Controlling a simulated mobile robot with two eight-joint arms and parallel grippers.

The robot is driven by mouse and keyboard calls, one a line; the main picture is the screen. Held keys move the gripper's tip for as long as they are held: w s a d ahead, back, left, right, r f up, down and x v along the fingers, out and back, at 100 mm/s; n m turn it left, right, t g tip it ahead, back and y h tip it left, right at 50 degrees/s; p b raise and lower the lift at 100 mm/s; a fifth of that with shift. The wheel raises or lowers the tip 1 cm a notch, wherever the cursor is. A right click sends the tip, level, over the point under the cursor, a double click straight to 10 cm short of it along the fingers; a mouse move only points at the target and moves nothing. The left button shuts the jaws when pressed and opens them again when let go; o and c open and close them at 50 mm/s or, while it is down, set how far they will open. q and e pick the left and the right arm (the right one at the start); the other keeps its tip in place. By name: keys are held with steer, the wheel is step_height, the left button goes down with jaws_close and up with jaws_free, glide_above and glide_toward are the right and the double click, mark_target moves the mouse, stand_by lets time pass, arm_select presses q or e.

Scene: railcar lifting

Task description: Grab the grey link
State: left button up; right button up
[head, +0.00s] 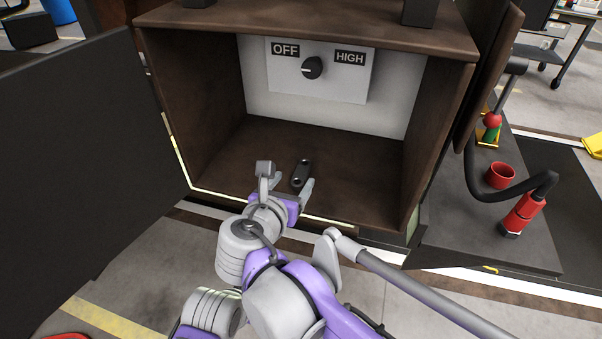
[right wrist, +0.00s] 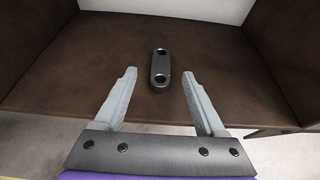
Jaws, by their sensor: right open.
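The grey link (head: 301,174) is a short dark grey bar with a round hole at each end. It lies on the floor of the open brown cabinet (head: 220,150), and it also shows in the right wrist view (right wrist: 160,72). My right gripper (head: 291,186) is open at the cabinet's front edge. In the right wrist view its two fingers (right wrist: 158,88) point inward, one on each side of the link's near end, with clear gaps and no contact visible. My left gripper is not in view.
A dial panel (head: 340,85) marked OFF and HIGH is on the cabinet's back wall. The side walls bound the space around the link. A dark open door (head: 80,150) stands at left.

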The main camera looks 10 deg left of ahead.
mark_target(301, 172)
steer(key=x, duration=0.5)
steer(key=shift+d+f, duration=0.1)
steer(key=shift+f, duration=0.05)
jaws_close()
